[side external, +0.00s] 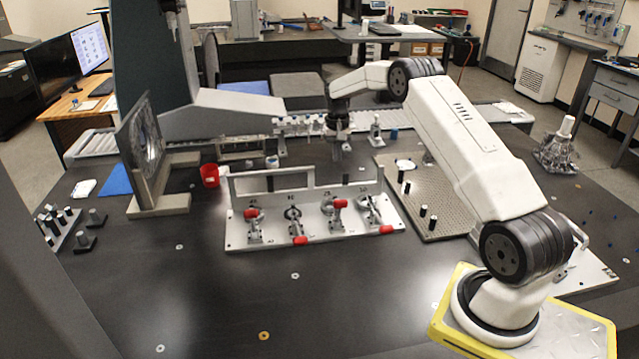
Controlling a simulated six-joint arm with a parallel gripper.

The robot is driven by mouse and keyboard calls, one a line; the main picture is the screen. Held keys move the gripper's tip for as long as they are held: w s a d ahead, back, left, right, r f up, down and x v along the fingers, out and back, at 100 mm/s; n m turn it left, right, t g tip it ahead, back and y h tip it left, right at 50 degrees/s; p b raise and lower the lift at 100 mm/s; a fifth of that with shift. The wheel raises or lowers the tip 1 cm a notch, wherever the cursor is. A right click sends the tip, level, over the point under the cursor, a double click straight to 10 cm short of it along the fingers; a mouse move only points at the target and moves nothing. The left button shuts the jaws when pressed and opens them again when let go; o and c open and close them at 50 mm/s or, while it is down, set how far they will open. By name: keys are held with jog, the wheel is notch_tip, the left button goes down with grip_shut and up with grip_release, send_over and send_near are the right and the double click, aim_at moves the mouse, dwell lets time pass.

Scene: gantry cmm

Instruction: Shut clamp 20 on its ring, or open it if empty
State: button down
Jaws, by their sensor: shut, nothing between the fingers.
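A pale clamp plate (318,236) lies in mid table with a row of toggle clamps and an upright rail behind them. The number labels are too small to read surely, so I cannot tell which is clamp 20. The far left clamp (253,226) and the one right of centre (335,214) have raised red handles. The clamp left of centre (294,218) and the far right clamp (374,211) have red handles low at the front. Rings under the clamp arms are too small to make out. My gripper (339,156) is shut and empty, above and behind the rail, apart from the clamps.
A perforated plate (440,205) with black pegs stands right of the clamps. A gantry column (155,60) rises behind. The front table is mostly clear.

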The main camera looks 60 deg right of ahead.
send_near(339, 209)
jog(key=w+d+f, duration=0.3)
jog(key=d, duration=0.1)
jog(key=shift+s+a+f, duration=0.95)
jog(key=shift+a+f, duration=0.05)
jog(key=shift+f, duration=0.2)
jog(key=shift+s+a+f+t+h, duration=0.15)
jog(key=shift+s+a+t+h, duration=0.35)
jog(key=shift+s+a, duration=0.1)
jog(key=s+a+f, duration=0.6)
jog(key=f, duration=0.1)
dwell(1.1)
jog(key=shift+s+r, duration=0.1)
jog(key=shift+r, duration=0.1)
dwell(1.2)
